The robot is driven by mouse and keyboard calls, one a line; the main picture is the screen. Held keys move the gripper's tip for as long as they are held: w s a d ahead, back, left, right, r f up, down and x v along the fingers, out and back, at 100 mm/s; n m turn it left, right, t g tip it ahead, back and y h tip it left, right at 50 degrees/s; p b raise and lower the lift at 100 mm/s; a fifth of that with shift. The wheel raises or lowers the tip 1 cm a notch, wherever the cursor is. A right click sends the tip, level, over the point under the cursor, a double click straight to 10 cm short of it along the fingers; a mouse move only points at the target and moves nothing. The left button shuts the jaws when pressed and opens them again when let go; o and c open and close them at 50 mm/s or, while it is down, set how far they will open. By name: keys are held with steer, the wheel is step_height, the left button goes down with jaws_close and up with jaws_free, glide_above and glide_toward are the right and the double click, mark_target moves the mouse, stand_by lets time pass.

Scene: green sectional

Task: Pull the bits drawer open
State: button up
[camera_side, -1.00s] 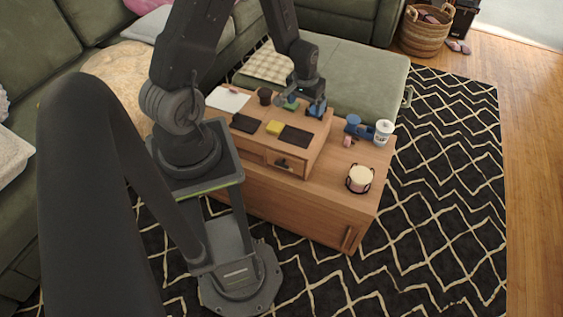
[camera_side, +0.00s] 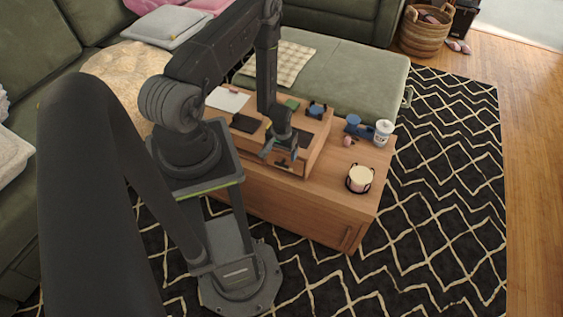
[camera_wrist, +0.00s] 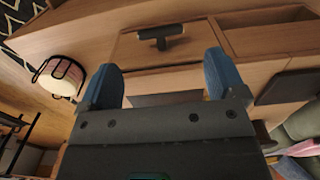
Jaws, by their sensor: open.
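A wooden organizer (camera_side: 312,152) stands on a low wooden cabinet. Its front holds a drawer (camera_wrist: 128,48) with a dark bar-shaped handle (camera_wrist: 160,37); the drawer looks shut, and no label on it is readable. In the side view the handle (camera_side: 282,163) is partly hidden by my gripper. My gripper (camera_side: 279,153) is at the organizer's front edge, pointing down, its blue fingertips spread. In the wrist view my gripper (camera_wrist: 160,74) is open and empty, with the handle beyond the fingertips, roughly centred between them and not between the jaws.
On the organizer's top lie a dark tray (camera_side: 245,123), a green block (camera_side: 292,104) and a blue item (camera_side: 317,110). A white cup (camera_side: 383,132), a blue object (camera_side: 355,124) and a cream round jar in a dark holder (camera_side: 360,178) stand right.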

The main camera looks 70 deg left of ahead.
mark_target(281, 164)
step_height(281, 164, down, 6)
steer(key=shift+f, duration=0.2)
steer(key=c, duration=1.3)
steer(key=s+d, duration=0.8)
steer(key=d, duration=0.1)
steer(key=shift+s, duration=0.4)
steer(key=o, duration=1.3)
steer(key=shift+a, duration=0.1)
